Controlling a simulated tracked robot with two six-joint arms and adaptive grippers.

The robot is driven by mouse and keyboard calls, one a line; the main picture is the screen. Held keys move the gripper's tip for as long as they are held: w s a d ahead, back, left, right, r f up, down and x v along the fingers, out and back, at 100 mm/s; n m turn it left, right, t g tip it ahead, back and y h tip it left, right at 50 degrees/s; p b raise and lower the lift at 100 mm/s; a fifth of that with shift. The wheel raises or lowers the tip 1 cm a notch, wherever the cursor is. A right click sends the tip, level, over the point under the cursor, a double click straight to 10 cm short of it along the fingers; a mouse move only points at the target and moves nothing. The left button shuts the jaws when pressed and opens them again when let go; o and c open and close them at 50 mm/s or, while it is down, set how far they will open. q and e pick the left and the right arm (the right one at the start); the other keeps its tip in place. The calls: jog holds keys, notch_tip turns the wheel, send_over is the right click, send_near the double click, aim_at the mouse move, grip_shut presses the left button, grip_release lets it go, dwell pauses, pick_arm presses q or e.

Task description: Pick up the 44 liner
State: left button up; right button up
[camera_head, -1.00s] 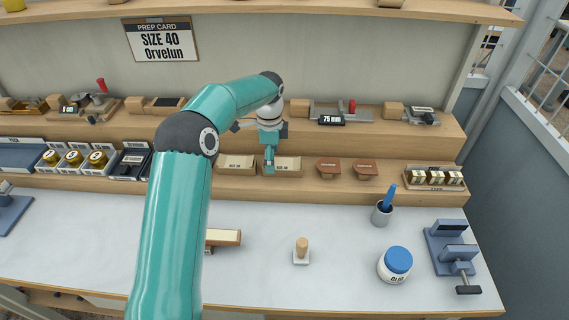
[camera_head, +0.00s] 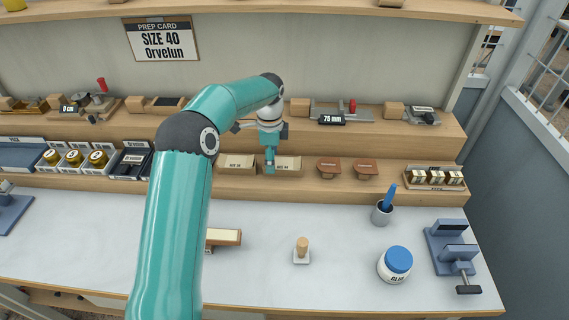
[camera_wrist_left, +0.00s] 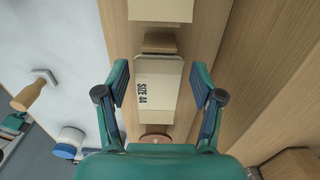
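A pale box labelled "SIZE 44" (camera_wrist_left: 157,92) lies between the fingers of my left gripper (camera_wrist_left: 159,72) in the left wrist view. The fingers are open, one on each side, with a visible gap to the box. In the head view my left gripper (camera_head: 269,162) points down over the lower shelf, partly covering the left end of the right-hand pale box (camera_head: 287,166). Another pale box (camera_head: 237,163) lies to its left; its label is too small to read. My right gripper is not in view.
Two brown pieces (camera_head: 328,168) sit right of the boxes on the lower shelf (camera_head: 300,190). A brown block (camera_wrist_left: 160,43) shows beyond the box in the wrist view. A wooden-handled stamp (camera_head: 302,250), glue jar (camera_head: 396,263) and brush cup (camera_head: 382,212) stand on the bench.

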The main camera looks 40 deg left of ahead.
pick_arm(q)
jog(key=c, duration=0.4)
